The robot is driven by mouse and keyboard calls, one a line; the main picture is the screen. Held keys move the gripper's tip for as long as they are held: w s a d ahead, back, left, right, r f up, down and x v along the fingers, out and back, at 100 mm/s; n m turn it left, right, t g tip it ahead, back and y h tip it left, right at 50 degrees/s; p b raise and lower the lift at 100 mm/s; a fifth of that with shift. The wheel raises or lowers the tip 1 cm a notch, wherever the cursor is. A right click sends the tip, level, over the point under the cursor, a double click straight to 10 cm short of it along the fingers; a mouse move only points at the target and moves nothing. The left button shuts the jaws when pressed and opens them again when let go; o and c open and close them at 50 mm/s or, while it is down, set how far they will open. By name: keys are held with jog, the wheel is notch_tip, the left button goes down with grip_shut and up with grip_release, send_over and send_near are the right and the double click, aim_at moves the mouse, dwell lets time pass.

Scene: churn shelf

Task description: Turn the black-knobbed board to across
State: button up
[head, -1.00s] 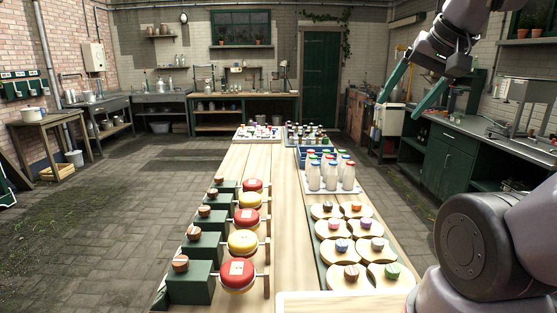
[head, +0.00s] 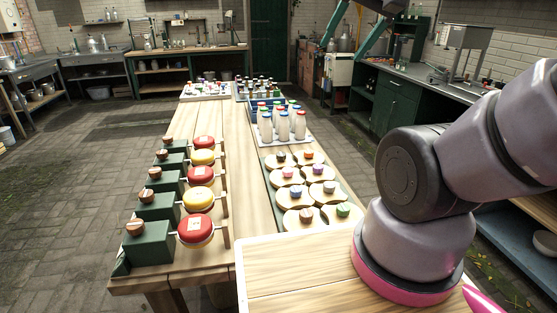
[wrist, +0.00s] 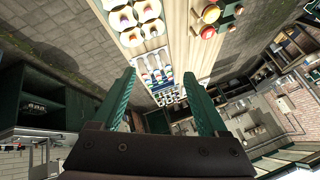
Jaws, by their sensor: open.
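The black-knobbed board (head: 274,162) is a pale round wooden disc with a small dark knob (head: 281,157) on top. It lies in the far left place of a two-column group of knobbed boards, beside the orange-knobbed board (head: 310,159). Its turn angle is too small to read. My gripper (head: 344,48) is open and empty, high up at the top of the head view, apart from the boards. In the wrist view its green fingers (wrist: 159,76) are spread, with several boards (wrist: 130,38) beyond them; I cannot tell the black knob there.
Boards with pink, purple, blue, brown and green knobs lie nearer. White bottles (head: 283,124) with coloured caps stand just behind the boards. Green boxes (head: 149,243) with red and yellow round pieces (head: 195,229) line the left side. Bare tabletop (head: 240,190) lies between.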

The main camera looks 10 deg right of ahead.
jog(key=w+a+f+m+g+y, duration=0.1)
jog(key=w+a+f+m+g, duration=0.15)
jog(key=w+m, duration=0.55)
jog(key=m+g, duration=0.2)
jog(key=m, duration=1.3)
send_over(281, 154)
jog(key=s+d, duration=0.3)
notch_tip(281, 154, down, 29)
jog(key=shift+t, duration=0.25)
jog(key=x, duration=1)
jog(key=shift+s, duration=0.1)
grip_shut()
